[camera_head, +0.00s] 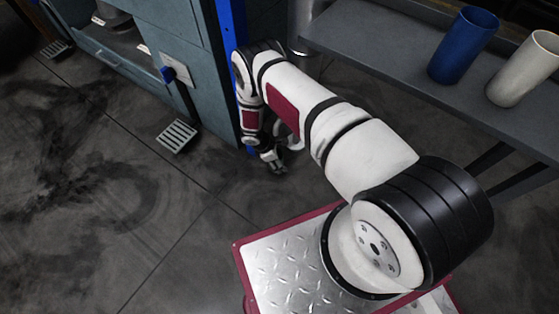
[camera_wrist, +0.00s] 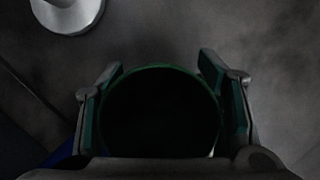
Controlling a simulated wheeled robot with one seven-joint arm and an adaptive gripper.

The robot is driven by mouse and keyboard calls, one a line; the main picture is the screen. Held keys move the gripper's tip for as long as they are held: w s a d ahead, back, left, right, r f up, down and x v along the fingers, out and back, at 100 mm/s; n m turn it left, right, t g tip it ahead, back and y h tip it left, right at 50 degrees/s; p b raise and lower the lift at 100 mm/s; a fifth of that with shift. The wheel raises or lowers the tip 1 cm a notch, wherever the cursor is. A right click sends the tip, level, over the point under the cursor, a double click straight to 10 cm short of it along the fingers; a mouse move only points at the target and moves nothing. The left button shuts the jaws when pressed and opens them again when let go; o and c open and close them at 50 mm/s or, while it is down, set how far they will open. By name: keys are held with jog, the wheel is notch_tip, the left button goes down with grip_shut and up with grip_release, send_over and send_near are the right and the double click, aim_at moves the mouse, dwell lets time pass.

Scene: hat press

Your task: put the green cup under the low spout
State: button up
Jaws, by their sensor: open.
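The green cup (camera_wrist: 160,68) shows in the wrist view from above, with a dark inside and a thin green rim. My gripper (camera_wrist: 161,64) is open, with one finger on each side of the cup. I cannot tell whether either finger touches it. In the head view my gripper (camera_head: 274,160) hangs low beside the blue-edged cabinet, and I cannot make out the green cup there. I cannot identify the low spout in either view.
A blue cup (camera_head: 463,46) and a cream cup (camera_head: 525,70) stand on the grey shelf (camera_head: 385,50) at the right. A teal machine (camera_head: 165,38) stands at the upper left. A floor grate (camera_head: 177,136) lies before it. A pale round object (camera_wrist: 68,14) shows in the wrist view.

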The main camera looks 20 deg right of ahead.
jog(key=v, duration=0.1)
jog(key=p+v, duration=0.1)
jog(key=v, duration=0.1)
jog(key=shift+w+a, duration=0.1)
jog(key=shift+a, duration=0.25)
jog(key=a, duration=0.3)
jog(key=w+a+p, duration=0.1)
jog(key=a, duration=0.3)
jog(key=w+a, duration=0.1)
jog(key=a, duration=0.2)
jog(key=shift+w+a+f, duration=0.25)
jog(key=shift+a, duration=0.15)
